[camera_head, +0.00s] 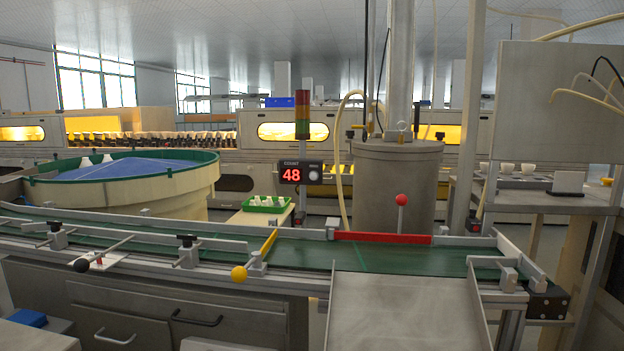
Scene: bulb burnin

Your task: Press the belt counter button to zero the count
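The belt counter (291,173) is a small dark box beyond the far side of the green conveyor belt, near the middle of the view. A pale round button (314,175) sits on the box's right part, under a tiny label I cannot read clearly. Nothing touches the button. Neither of my grippers is in view.
The green belt (390,255) with metal rails crosses in front of the counter. A yellow-ball lever (239,273), a red-ball lever (401,200) and a red bar (382,238) stand along it. A metal chute (390,310) is in front. A green tray (265,207) lies behind.

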